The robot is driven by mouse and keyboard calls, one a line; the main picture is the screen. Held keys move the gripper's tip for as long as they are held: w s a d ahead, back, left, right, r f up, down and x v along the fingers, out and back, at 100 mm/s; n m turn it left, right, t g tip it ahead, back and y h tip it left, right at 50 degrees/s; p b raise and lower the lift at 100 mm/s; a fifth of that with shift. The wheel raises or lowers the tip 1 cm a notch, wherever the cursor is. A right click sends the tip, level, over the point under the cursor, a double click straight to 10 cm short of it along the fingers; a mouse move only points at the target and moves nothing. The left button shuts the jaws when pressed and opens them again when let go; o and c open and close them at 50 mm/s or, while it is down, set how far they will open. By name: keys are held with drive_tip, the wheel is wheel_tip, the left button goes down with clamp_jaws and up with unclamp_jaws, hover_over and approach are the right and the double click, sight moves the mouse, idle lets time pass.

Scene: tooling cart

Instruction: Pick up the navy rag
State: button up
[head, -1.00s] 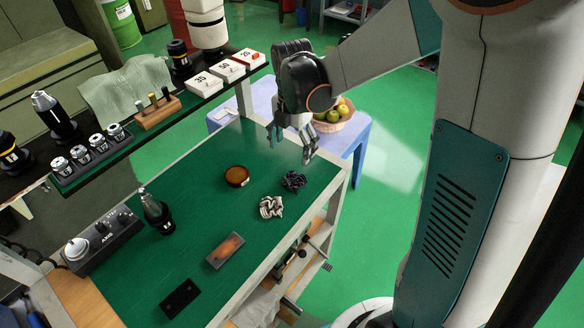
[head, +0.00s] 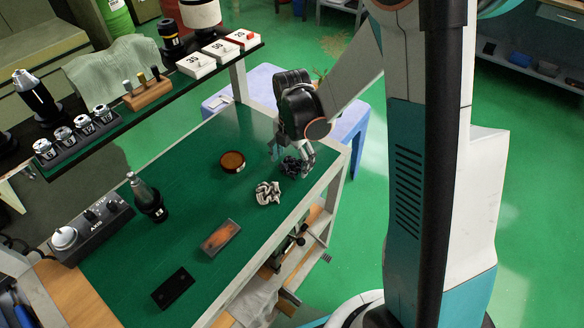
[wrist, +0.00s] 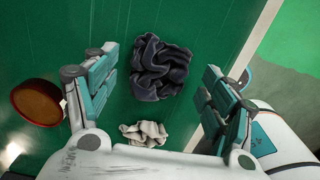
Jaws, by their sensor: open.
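The navy rag (wrist: 159,68) is a dark crumpled cloth on the green cart top. In the wrist view it lies between and a little beyond the two open fingers of my gripper (wrist: 158,90), with space on both sides. In the head view the navy rag (head: 291,167) is partly hidden by my gripper (head: 291,158), which hangs just above it near the cart's right edge. My gripper holds nothing. I cannot tell the exact height left between the fingertips and the rag.
A grey-and-white crumpled rag (head: 267,193) lies close by, also at the bottom of the wrist view (wrist: 146,133). A round amber-brown dish (head: 232,162) sits to the left. A shelf with white boxes (head: 221,50) overhangs the back. The cart's edge (wrist: 252,45) is near on the right.

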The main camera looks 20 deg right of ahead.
sight(292, 162)
drive_tip(key=shift+f, duration=0.45)
drive_tip(key=c, duration=1.1)
drive_tip(key=shift+r, duration=0.2)
wheel_tip(292, 162, up, 20)
drive_tip(key=p, duration=0.5)
drive_tip(key=shift+f+p, duration=0.1)
drive_tip(key=shift+p, duration=0.3)
